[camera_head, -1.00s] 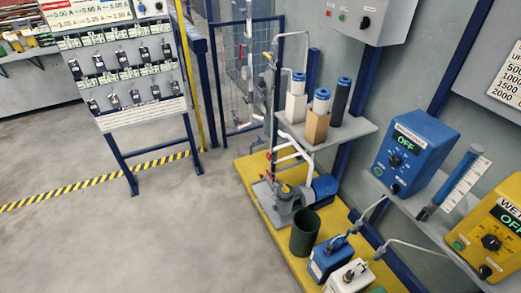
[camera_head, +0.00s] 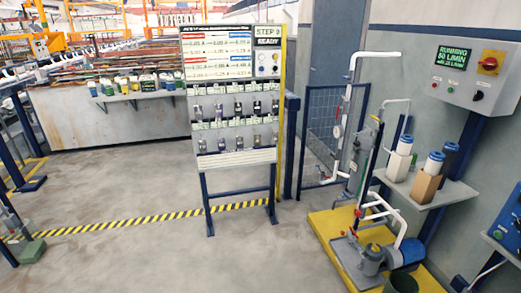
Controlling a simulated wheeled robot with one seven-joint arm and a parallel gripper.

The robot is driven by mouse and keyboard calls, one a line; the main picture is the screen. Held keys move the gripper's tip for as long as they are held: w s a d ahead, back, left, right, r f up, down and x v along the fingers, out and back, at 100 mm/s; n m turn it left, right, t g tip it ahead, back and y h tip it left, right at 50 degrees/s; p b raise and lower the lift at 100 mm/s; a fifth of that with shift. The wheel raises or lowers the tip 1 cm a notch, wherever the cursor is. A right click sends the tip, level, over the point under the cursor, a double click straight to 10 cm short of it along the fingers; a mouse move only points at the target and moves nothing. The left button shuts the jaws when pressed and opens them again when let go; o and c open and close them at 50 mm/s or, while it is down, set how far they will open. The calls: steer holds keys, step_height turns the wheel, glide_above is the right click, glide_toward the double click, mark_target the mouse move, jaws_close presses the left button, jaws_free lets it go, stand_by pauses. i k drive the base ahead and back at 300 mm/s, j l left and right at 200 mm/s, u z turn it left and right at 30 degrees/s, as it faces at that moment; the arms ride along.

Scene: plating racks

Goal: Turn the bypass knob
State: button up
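No knob with a readable bypass label shows. A grey control box (camera_head: 474,75) on the wall at the upper right has a lit screen (camera_head: 451,58) reading RUNNING and 50 L/MIN. It carries a red and yellow rotary switch (camera_head: 490,63), small buttons and a black knob (camera_head: 478,95). Below it, a pump (camera_head: 371,259) stands on a yellow base (camera_head: 337,262), with white pipes (camera_head: 381,211) and small red valve handles (camera_head: 357,212). My gripper is not in view.
A display board (camera_head: 233,95) on blue legs stands in the middle, reading READY. A grey shelf (camera_head: 437,195) holds filter canisters at the right. A blue box (camera_head: 508,228) is cut off at the right edge. Grey floor (camera_head: 170,262) with a yellow-black stripe is open at the front.

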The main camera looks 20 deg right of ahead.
mark_target(357, 213)
steer(key=i, duration=3.5)
steer(key=i+j+z, duration=0.1)
steer(key=z, duration=0.35)
steer(key=i+j+z, duration=0.15)
steer(key=z, duration=0.35)
steer(key=i+j+z, duration=0.15)
steer(key=z, duration=0.3)
steer(key=j+z, duration=0.1)
steer(key=z, duration=0.4)
